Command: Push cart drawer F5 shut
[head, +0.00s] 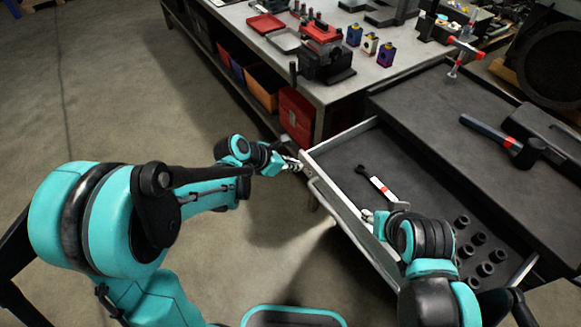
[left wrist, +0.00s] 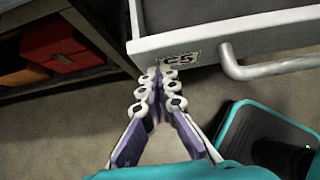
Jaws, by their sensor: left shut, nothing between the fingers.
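The cart drawer (head: 345,205) is pulled out from the dark cart, with its light front panel facing me. A wrench with a red band (head: 378,186) and several black sockets (head: 473,240) lie in it. In the left wrist view, the drawer front (left wrist: 240,38) carries a small label ending in 5 and a bar handle (left wrist: 270,68). My left gripper (head: 297,165) is shut and empty at the front's left corner, close to the label (left wrist: 158,75); I cannot tell if it touches. My right gripper (head: 370,216) is by the drawer front, partly hidden by its arm.
The cart top (head: 450,130) holds a mallet (head: 500,140) and a red-and-silver tool (head: 462,55). A workbench (head: 340,90) with a vise (head: 325,60) and coloured blocks stands behind, with bins (head: 297,115) below. The floor at left is clear.

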